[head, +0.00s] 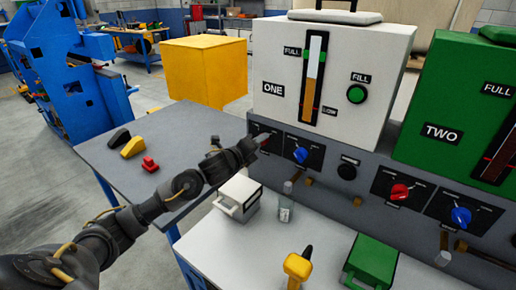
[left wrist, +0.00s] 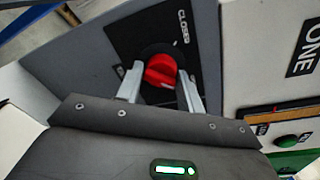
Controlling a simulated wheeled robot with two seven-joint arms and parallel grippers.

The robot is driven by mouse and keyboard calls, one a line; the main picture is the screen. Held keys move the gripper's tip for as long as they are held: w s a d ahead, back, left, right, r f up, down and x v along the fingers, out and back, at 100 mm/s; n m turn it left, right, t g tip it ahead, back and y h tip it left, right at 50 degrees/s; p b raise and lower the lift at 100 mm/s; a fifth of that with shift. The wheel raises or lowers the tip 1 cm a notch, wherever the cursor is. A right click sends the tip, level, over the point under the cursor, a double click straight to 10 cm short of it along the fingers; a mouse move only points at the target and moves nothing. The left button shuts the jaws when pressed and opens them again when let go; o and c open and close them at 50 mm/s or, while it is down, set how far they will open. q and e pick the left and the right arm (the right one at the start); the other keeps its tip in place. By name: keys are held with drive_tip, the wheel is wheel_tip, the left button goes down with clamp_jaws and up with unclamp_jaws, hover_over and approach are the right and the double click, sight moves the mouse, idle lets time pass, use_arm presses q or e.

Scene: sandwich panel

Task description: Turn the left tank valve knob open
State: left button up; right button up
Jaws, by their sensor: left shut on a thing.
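The white tank marked ONE (head: 345,60) stands on a grey panel at the left. Its red valve knob (left wrist: 161,70) sits on a black plate with a CLOSED label (left wrist: 183,27) in the left wrist view. My left gripper (head: 260,139) reaches the left end of the panel and mostly hides this knob in the head view. In the left wrist view its two fingers (left wrist: 160,88) are shut on the red knob, one on each side. A small white mark shows on the knob's lower edge. My right gripper is not in view.
A blue knob (head: 300,154) is just right of the gripper, then a black knob (head: 346,171). The green tank TWO (head: 462,110) has its own red knob (head: 399,192) and blue knob (head: 461,216).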

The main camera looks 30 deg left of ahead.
use_arm(q)
drive_tip(key=shift+r+m+b, duration=0.25)
drive_tip(key=shift+m+b, duration=0.05)
drive_tip(key=shift+m, duration=0.1)
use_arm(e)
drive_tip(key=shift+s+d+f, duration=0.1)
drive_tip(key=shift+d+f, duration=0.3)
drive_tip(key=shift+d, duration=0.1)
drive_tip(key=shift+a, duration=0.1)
use_arm(q)
drive_tip(key=o, duration=0.9)
drive_tip(key=shift+d+f, duration=0.1)
drive_tip(key=shift+o, duration=0.2)
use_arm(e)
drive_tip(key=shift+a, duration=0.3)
